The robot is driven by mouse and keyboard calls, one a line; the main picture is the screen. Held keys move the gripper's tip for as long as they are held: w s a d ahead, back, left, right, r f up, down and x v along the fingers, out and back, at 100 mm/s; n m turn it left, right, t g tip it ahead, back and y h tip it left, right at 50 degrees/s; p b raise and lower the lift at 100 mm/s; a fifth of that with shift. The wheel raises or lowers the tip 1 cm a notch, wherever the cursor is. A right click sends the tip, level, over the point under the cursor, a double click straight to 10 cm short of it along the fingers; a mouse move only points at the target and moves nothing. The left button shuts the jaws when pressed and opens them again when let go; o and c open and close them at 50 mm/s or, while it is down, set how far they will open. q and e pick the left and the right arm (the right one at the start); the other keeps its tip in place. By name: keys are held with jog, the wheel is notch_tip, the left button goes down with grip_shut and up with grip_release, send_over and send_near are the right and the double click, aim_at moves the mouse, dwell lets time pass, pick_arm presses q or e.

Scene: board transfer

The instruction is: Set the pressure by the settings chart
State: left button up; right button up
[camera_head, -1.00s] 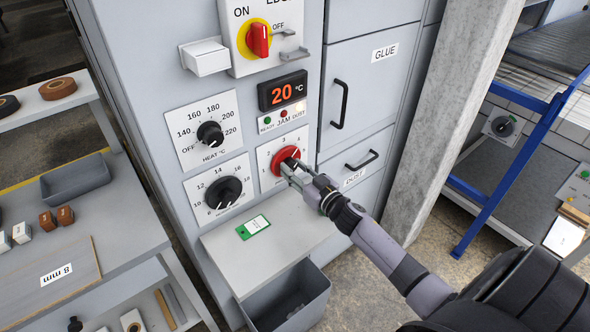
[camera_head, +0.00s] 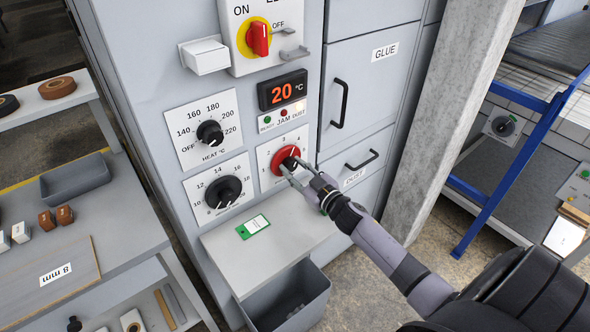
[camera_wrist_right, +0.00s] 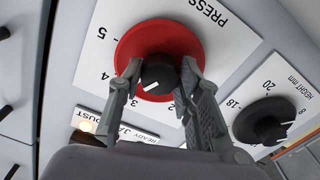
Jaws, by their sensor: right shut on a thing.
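The pressure dial is a red disc (camera_head: 279,159) with a black centre knob (camera_head: 291,162) on a white plate with numbers from 1 up, low on the grey machine front. My right gripper (camera_head: 290,167) has its fingers on either side of the knob. In the right wrist view, the gripper (camera_wrist_right: 157,83) is shut on the black knob (camera_wrist_right: 160,76), in front of the red disc (camera_wrist_right: 138,40). The knob's white mark points down-left there, roughly towards 3 or 4; the exact value is unclear. No chart is readable. My left gripper is not in view.
A heat dial (camera_head: 210,133) and a height dial (camera_head: 223,191) sit left of the pressure dial. The display (camera_head: 282,91) reads 20 °C. A green-edged card (camera_head: 253,227) lies on the shelf (camera_head: 285,245) below. A concrete pillar (camera_head: 450,110) stands to the right.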

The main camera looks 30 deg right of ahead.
jog(key=n, duration=0.3)
jog(key=shift+n+b, duration=0.3)
jog(key=shift+n, duration=0.1)
jog(key=n, duration=0.3)
jog(key=shift+d+n+b, duration=0.1)
jog(key=shift+n+b, duration=0.2)
jog(key=shift+b, duration=0.05)
jog(key=n+b, duration=0.1)
jog(key=n, duration=0.2)
jog(key=shift+n, duration=0.3)
jog(key=shift+n+b, duration=0.35)
jog(key=shift+n, duration=1.25)
jog(key=o, duration=1.1)
jog(key=shift+o, duration=0.2)
jog(key=shift+r, duration=0.1)
jog(key=shift+s, duration=0.1)
